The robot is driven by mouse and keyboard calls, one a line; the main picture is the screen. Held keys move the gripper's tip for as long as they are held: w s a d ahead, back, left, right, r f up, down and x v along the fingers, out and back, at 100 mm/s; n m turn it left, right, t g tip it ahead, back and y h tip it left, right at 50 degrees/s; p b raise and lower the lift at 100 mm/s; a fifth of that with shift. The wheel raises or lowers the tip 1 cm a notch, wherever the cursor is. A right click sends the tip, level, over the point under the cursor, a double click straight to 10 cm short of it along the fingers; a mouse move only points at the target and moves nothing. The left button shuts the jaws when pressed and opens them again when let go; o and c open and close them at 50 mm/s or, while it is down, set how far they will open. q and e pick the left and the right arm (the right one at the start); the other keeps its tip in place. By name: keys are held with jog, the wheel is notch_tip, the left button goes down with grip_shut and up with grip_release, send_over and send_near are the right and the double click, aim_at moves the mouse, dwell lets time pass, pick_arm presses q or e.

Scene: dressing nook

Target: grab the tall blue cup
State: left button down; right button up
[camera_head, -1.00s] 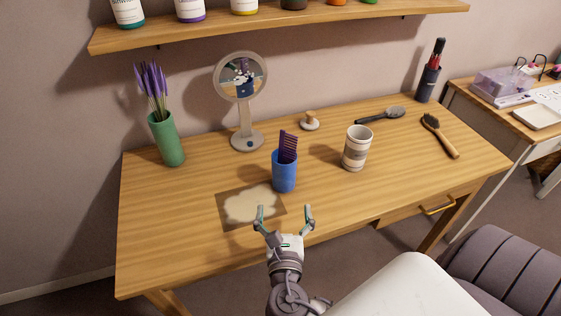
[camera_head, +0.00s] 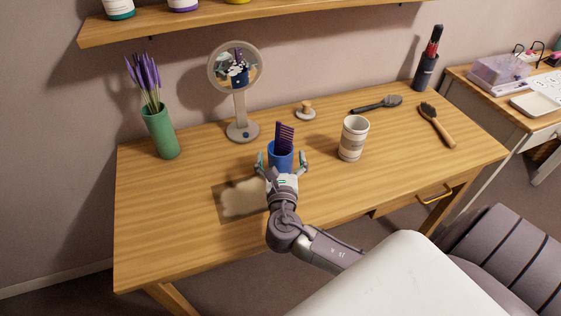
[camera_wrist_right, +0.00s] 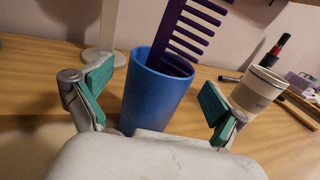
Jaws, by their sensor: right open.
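The tall blue cup (camera_head: 281,153) stands upright on the wooden desk, with a purple comb (camera_head: 284,135) sticking out of it. My right gripper (camera_head: 282,162) is open at the cup, one finger on each side of it. In the right wrist view the blue cup (camera_wrist_right: 156,92) stands between the two teal-padded fingers, with visible gaps on both sides. The cup's lower part is hidden by the gripper in both views. My left gripper is not in view.
A beige striped cup (camera_head: 352,138) stands to the right. A round mirror (camera_head: 239,122) and a green vase (camera_head: 160,131) stand behind and to the left. A mat (camera_head: 236,198) lies at the front.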

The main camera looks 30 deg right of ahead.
jog(key=shift+x, duration=0.95)
jog(key=c, duration=1.2)
jog(key=shift+c, duration=0.2)
jog(key=shift+r, duration=0.1)
